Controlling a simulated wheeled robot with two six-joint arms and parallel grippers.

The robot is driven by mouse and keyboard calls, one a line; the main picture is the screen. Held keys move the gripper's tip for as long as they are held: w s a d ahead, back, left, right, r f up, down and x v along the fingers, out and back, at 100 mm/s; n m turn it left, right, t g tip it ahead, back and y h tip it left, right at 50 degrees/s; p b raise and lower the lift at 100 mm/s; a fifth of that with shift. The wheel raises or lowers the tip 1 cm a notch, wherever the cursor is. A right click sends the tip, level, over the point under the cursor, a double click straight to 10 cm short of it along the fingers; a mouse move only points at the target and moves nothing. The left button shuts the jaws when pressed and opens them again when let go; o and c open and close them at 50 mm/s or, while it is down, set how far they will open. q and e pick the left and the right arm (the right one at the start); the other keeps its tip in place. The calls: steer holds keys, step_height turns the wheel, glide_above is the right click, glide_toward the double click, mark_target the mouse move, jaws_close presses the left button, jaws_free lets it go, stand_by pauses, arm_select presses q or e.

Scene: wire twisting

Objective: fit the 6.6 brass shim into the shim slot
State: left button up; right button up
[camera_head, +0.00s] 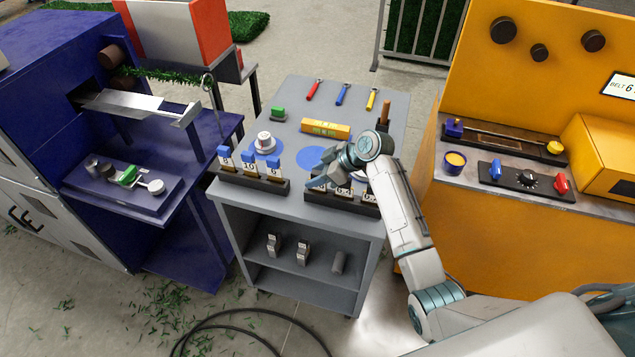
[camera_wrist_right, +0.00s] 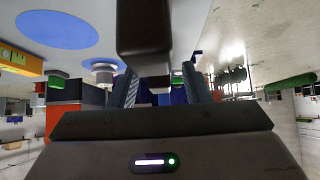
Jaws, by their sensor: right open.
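My right gripper (camera_head: 316,183) is over the front of the grey cart, at the left end of the right-hand dark rack (camera_head: 318,194). It is open; its fingers show apart in the right wrist view (camera_wrist_right: 160,90), with a dark block in front of them. I cannot tell if that block touches them. The rack holds small brass-edged pieces with white labels (camera_head: 343,191), partly hidden by my gripper and arm. The labels are too small to read surely, so I cannot single out the 6.6 shim. I cannot identify the shim slot. My left gripper is not in view.
A left rack (camera_head: 262,182) holds several blue-topped pieces. A blue machine (camera_head: 60,70) stands left, a yellow machine (camera_head: 500,235) right.

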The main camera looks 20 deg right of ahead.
jaws_close()
steer(key=shift+r, duration=0.15)
